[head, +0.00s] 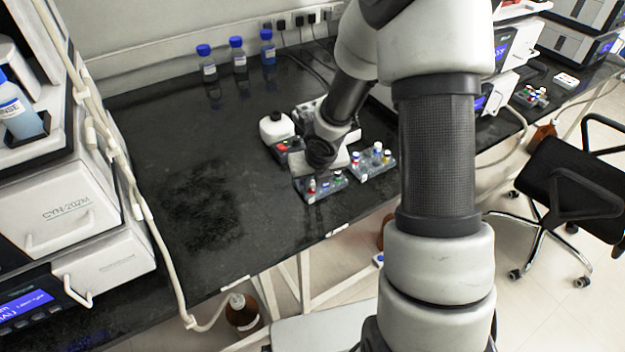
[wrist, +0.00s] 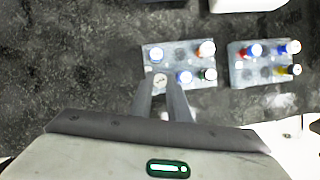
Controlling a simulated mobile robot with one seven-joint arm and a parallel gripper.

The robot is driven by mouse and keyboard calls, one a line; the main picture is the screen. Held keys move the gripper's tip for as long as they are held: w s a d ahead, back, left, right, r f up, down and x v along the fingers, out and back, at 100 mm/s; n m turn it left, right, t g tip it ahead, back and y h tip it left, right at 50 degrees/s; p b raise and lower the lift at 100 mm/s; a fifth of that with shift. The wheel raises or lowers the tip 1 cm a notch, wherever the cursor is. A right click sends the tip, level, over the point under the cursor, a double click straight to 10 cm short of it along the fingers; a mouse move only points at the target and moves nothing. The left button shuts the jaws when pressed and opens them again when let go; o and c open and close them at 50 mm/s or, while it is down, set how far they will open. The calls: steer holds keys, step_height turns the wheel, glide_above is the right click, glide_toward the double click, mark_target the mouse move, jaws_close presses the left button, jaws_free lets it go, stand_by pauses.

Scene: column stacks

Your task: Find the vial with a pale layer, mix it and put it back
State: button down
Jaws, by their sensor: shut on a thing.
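My gripper (wrist: 160,82) is shut on a vial with a pale cap (wrist: 160,78) at the near left corner of the left vial rack (wrist: 168,66). Only the top of this vial shows; its body and any layer inside are hidden. I cannot tell whether it is seated or raised. The same rack (head: 333,184) shows in the head view below my wrist, where my fingers are hard to make out.
A second rack (wrist: 235,75) with several vials stands close on the right. Three blue-capped bottles (head: 238,56) stand at the back by the wall. A white device (head: 276,127) stands behind the racks. The dark bench (head: 200,150) is clear to the left.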

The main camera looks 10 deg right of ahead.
steer(key=c, duration=1.3)
jaws_free()
steer(key=shift+d, duration=0.1)
steer(key=shift+r+p, duration=2.95)
steer(key=shift+p, duration=0.15)
